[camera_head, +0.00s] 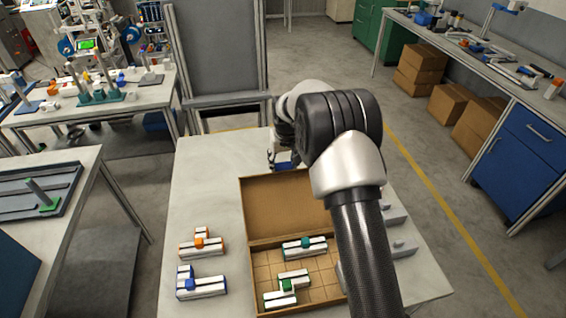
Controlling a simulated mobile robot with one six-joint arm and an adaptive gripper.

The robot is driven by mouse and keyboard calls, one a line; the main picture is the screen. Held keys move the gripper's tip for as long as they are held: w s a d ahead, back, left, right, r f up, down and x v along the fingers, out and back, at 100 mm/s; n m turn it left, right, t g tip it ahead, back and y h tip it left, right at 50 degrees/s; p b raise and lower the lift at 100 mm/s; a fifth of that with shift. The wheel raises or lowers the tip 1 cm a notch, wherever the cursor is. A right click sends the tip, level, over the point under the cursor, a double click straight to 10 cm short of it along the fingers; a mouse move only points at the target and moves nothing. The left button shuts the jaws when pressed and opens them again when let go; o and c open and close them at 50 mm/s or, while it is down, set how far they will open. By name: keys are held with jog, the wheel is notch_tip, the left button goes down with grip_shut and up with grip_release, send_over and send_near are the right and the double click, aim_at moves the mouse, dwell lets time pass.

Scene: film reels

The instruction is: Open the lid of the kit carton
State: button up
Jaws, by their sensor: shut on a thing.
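The kit carton (250,277) is a brown box on the light table, with its gridded inside showing. Its lid (270,205) is swung up and back from the far side, well open. My gripper (276,160) is at the far edge of the lid, shut on it; the contact itself is mostly hidden by my arm. Inside the carton are a white part with a teal knob (305,246) and a white part with a green piece (287,287). My arm hides the carton's right side.
White parts with orange (201,245) and blue (200,288) pieces lie left of the carton. Grey parts (396,215) lie right of my arm. The table's far left (210,165) is clear. A grey panelled stand (218,60) is behind.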

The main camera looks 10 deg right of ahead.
jog(key=shift+s+f, duration=0.15)
jog(key=shift+s, duration=0.45)
jog(key=o, duration=1.5)
jog(key=shift+f, duration=0.1)
jog(key=v, duration=0.8)
jog(key=w+v, duration=0.1)
jog(key=v, duration=0.3)
jog(key=shift+s+r, duration=0.15)
jog(key=shift+r, duration=0.25)
